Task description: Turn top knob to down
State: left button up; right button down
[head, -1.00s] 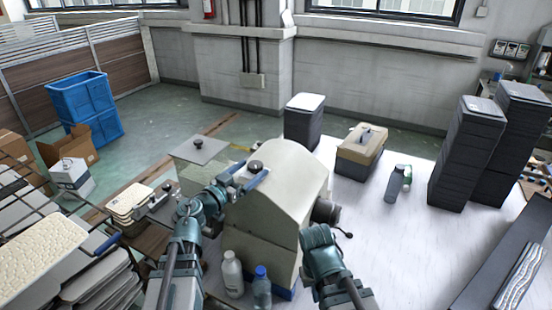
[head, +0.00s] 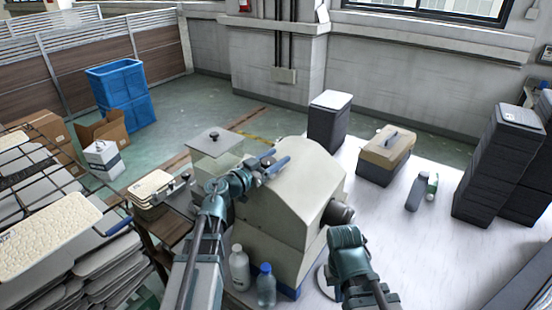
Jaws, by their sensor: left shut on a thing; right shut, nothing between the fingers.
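A beige machine with a curved top (head: 305,165) stands on the light table in the middle of the head view. My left gripper (head: 272,166) is at the upper left edge of this machine. Its bluish fingers are shut on the dark top knob (head: 267,160), which they mostly cover, so its pointing direction cannot be read. A dark round part (head: 338,213) sticks out of the machine's right side. My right arm reaches up from the bottom, right of the machine; its gripper's fingers are hidden behind its wrist.
Two bottles, one white (head: 239,268) and one blue-capped (head: 266,287), stand close in front of the machine. A toolbox (head: 385,155), a black bin (head: 329,122) and tall black crates (head: 495,165) stand behind and to the right. The table right of my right arm is clear.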

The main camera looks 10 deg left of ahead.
pick_arm(q)
jog(key=c, duration=0.3)
jog(key=shift+s+n+y, duration=0.1)
jog(key=shift+n+y, duration=0.2)
jog(key=shift+y, duration=0.2)
jog(key=n+t+y, duration=0.1)
jog(key=y, duration=0.1)
jog(key=n+y, duration=0.1)
jog(key=y, duration=0.1)
jog(key=shift+a+n+t, duration=0.3)
jog(key=shift+n+t, duration=0.1)
jog(key=shift+w+a+n+y, duration=0.1)
jog(key=shift+a+n+y, duration=0.1)
jog(key=shift+n+y, duration=0.7)
jog(key=shift+w+a+n+y, duration=0.1)
jog(key=shift+a+n+y, duration=0.3)
jog(key=shift+y, duration=0.9)
jog(key=shift+a+n+y, duration=0.1)
jog(key=shift+n+y, duration=0.7)
jog(key=shift+y, duration=0.3)
jog(key=o, duration=1.4)
jog(key=shift+c, duration=0.2)
jog(key=shift+s, duration=0.15)
